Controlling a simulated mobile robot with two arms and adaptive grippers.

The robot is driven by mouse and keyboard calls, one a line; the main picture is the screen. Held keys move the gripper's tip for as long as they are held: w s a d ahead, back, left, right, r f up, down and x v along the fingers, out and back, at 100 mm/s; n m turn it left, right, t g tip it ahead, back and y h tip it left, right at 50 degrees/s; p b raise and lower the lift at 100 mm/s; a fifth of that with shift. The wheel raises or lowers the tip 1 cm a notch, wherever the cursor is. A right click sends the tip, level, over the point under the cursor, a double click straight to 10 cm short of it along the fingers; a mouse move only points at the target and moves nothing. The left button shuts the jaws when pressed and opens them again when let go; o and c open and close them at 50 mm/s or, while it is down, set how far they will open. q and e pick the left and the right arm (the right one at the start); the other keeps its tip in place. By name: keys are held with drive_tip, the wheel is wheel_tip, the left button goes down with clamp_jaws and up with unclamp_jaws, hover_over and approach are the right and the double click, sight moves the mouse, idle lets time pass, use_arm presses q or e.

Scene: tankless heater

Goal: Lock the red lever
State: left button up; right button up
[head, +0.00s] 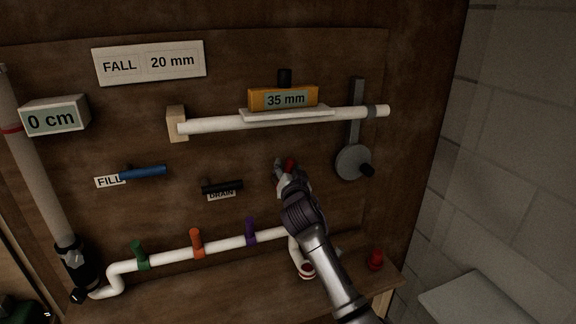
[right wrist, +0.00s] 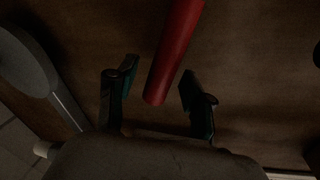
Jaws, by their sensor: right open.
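The red lever (head: 291,164) is on the brown board, right of the DRAIN label, and the gripper partly hides it in the head view. In the right wrist view the red lever (right wrist: 176,48) is a long red bar whose end lies between the two fingers. My right gripper (head: 284,168) is at the lever. In the right wrist view the gripper (right wrist: 158,88) is open, with a visible gap between the bar and each finger. The lever's mounting is hidden. My left gripper is not in view.
A black DRAIN handle (head: 222,187) and a blue FILL handle (head: 142,172) are to the left. A grey round crank (head: 352,163) is to the right. A white pipe (head: 225,246) with coloured valves runs below. A red knob (head: 376,260) stands on the ledge.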

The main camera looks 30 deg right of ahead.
drive_tip(key=shift+w+d, duration=0.2)
drive_tip(key=shift+w, duration=0.15)
clamp_jaws()
